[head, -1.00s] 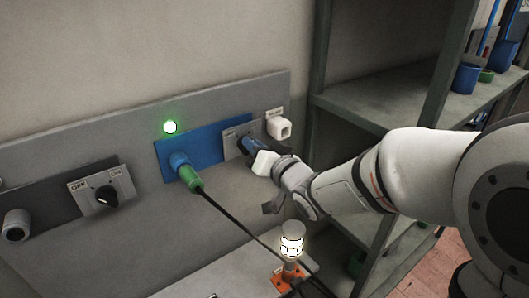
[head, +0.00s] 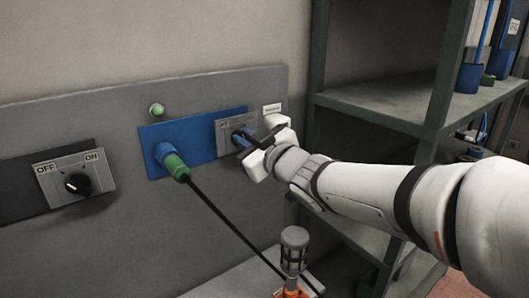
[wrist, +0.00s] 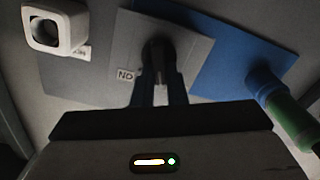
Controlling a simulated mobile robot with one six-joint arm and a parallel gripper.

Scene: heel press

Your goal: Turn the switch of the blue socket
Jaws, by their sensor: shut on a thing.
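The blue socket panel (head: 205,143) is on the grey wall board, with a green plug (head: 176,165) and black cable in its round blue socket (head: 163,152). At its right is a grey switch plate (head: 223,126); it also shows in the wrist view (wrist: 127,45) with an "ON" label. My gripper (head: 246,141) is at this plate, its fingers around the dark switch knob (wrist: 158,49). It is shut on the knob, which is mostly hidden by the fingers in the head view. The indicator light (head: 157,110) above the blue panel is dull green, unlit.
Another switch (head: 77,184) marked OFF and ON is on a dark panel at the left. A white square fitting (wrist: 55,27) is beside the gripped switch. A signal lamp (head: 293,250) stands below, unlit. Grey shelves (head: 385,112) are at the right. The cable hangs across the front.

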